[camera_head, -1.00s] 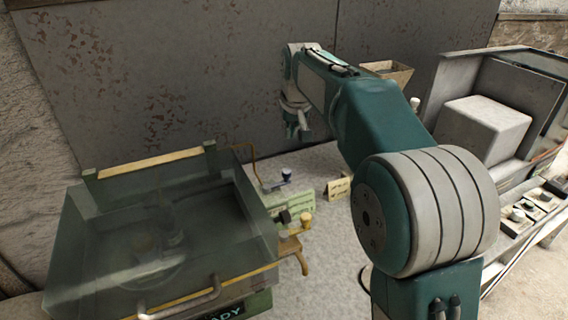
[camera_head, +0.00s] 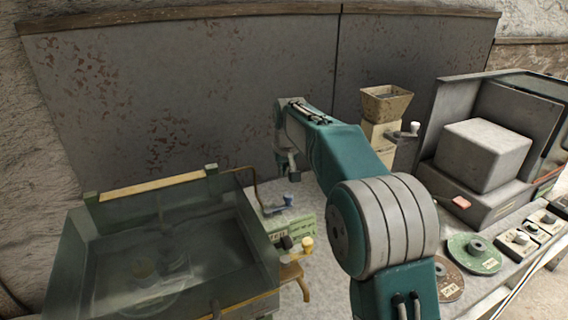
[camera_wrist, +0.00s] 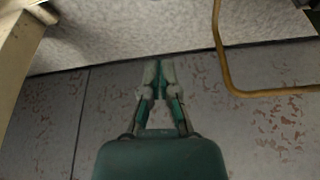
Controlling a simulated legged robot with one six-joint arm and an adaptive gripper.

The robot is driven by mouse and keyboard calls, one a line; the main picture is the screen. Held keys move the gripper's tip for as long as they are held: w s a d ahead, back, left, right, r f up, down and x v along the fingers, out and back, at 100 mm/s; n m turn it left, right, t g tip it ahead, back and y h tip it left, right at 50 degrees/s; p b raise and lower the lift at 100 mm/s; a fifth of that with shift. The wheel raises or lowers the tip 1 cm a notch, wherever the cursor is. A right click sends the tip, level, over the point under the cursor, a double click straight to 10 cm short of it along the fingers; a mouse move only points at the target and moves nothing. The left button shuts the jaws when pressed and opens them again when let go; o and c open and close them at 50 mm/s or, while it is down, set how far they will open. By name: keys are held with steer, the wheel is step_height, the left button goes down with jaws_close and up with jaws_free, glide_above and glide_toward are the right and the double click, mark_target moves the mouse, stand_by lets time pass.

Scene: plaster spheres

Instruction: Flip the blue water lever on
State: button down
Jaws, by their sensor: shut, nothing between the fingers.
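The blue lever (camera_head: 288,200) is a small blue knob on a grey arm. It sits on top of a pale green control box (camera_head: 298,228) to the right of the glass-sided tank. A yellow knob (camera_head: 307,243) shows lower on the same box. My gripper (camera_head: 289,168) hangs just above the blue lever in the head view, pointing down, with a small gap in the picture; depth is unclear. In the wrist view my gripper (camera_wrist: 159,65) has its fingers together, with nothing between them. I cannot make out the blue lever in the wrist view.
A brass pipe (camera_wrist: 222,55) bends at the right of the wrist view. The glass-sided tank (camera_head: 130,225) stands left. A hopper grinder (camera_head: 388,105) and a machine with a grey block (camera_head: 485,150) stand right, with a green disc (camera_head: 474,252) in front. A metal panel (camera_head: 190,90) backs the table.

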steer(key=shift+s+d+f, duration=0.1)
steer(key=shift+s+f, duration=0.35)
steer(key=shift+f, duration=0.25)
steer(key=shift+s+d+f, duration=0.15)
steer(key=shift+s+f, duration=0.25)
steer(key=shift+f, duration=0.25)
steer(key=shift+s+d+f, duration=0.1)
steer(key=shift+s+f, duration=0.35)
steer(key=shift+f, duration=0.25)
